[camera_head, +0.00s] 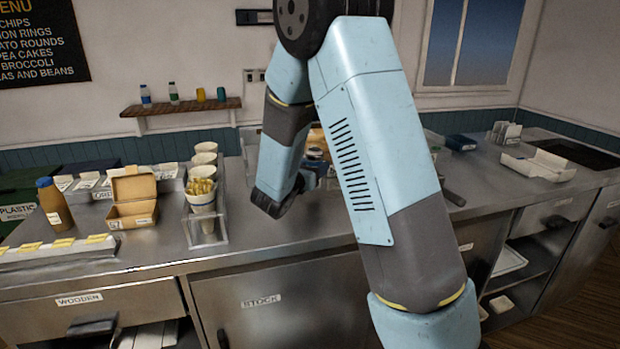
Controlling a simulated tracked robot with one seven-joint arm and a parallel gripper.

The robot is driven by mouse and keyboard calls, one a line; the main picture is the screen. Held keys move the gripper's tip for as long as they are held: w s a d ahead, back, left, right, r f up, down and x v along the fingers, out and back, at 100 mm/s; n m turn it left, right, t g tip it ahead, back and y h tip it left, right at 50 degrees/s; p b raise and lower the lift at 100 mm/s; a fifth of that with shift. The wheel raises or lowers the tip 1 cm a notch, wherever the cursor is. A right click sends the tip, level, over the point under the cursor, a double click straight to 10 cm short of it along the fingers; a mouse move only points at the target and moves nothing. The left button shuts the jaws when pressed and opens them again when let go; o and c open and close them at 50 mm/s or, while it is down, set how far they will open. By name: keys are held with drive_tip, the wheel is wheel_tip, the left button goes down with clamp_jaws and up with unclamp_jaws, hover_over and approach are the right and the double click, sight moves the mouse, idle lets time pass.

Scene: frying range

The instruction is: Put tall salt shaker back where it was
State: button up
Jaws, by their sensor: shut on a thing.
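I cannot make out the tall salt shaker. My arm crosses the middle of the view, and its wrist is low over the counter (300,228), right of the paper cups. The fingers of my gripper are hidden behind my own arm, so neither they nor anything in them shows. A brown bottle with a white label (54,205) stands upright at the left of the counter. I cannot tell whether it is a shaker.
A clear rack holds a cup of chips (201,194) near the front edge. An open cardboard box (133,199) stands left of it. A wall shelf (180,106) holds bottles and cups. An open white carton (540,166) lies at the right. The counter's front middle is clear.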

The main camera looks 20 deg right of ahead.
drive_tip(key=shift+w+f, duration=0.3)
drive_tip(key=shift+f, duration=0.2)
wheel_tip(320, 180, down, 3)
drive_tip(key=shift+r, duration=0.15)
drive_tip(key=o, duration=1.4)
drive_tip(key=shift+o, duration=0.2)
